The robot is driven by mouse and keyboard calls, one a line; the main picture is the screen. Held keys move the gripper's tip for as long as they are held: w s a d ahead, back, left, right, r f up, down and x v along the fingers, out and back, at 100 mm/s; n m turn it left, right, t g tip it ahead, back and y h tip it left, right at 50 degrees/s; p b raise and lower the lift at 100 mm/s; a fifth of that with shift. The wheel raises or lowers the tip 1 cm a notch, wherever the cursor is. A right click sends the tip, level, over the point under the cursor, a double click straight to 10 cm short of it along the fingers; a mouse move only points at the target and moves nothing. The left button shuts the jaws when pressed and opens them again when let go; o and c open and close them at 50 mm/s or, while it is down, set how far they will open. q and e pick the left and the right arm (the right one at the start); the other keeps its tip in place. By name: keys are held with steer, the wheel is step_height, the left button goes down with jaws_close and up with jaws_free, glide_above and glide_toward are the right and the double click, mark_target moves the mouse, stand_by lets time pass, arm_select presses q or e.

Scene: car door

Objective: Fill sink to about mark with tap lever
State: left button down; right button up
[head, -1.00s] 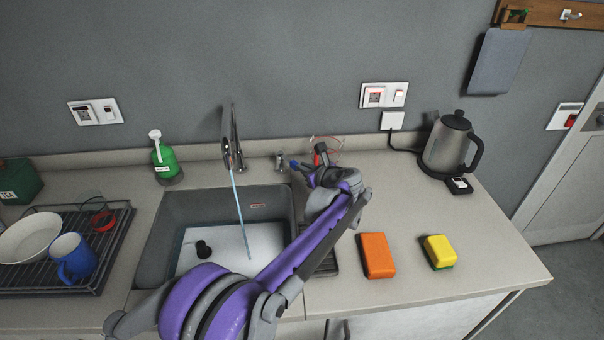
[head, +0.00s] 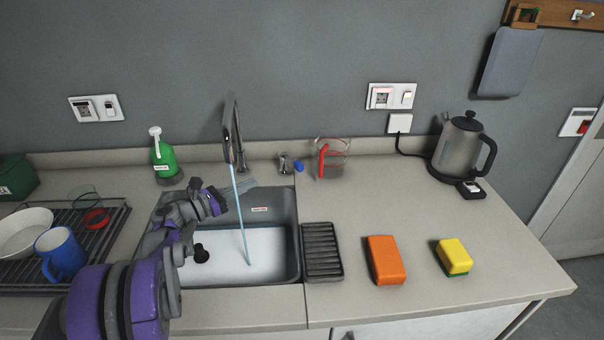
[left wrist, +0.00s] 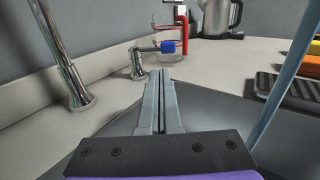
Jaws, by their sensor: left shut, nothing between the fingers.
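The grey sink (head: 292,215) holds pale water (head: 225,245), with a small label (head: 259,209) on its back wall above the water. A stream (head: 238,200) runs from the tall metal spout (head: 233,125) into it. The tap lever (head: 298,166), blue-ended on a metal base (head: 284,163), stands right of the spout. It also shows in the left wrist view (left wrist: 168,47), beyond my fingertips. My left gripper (head: 248,184) is shut and empty, over the sink's back left part, close to the stream and apart from the lever. My right gripper is out of view.
A red-handled clear jug (head: 333,160) stands right of the lever. A kettle (head: 460,148), orange block (head: 385,260) and yellow sponge (head: 454,257) are on the right counter. A green bottle (head: 163,158) and dish rack (head: 105,240) are left. A dark plug (head: 201,253) shows in the sink.

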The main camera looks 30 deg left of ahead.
arm_select(q)
steer(key=s, duration=0.1)
glide_toward(297, 168)
steer(key=shift+m+h, duration=0.4)
steer(key=x, duration=0.4)
steer(key=a+x, duration=0.1)
steer(key=x, duration=0.1)
steer(key=shift+w+d+f, duration=0.15)
steer(key=shift+w, duration=0.5)
steer(key=shift+d+y, duration=0.1)
steer(key=shift+y, duration=0.2)
steer(key=shift+w+d+n+t+y, duration=0.35)
steer(key=shift+d+n+y, duration=0.15)
steer(key=shift+n+y, duration=0.45)
steer(key=shift+w+d+n+t+y, duration=0.25)
steer(key=shift+w+d+n+y, duration=0.3)
steer(key=shift+y, duration=0.6)
steer(key=shift+w+d+p, duration=0.35)
steer(key=shift+w, duration=0.55)
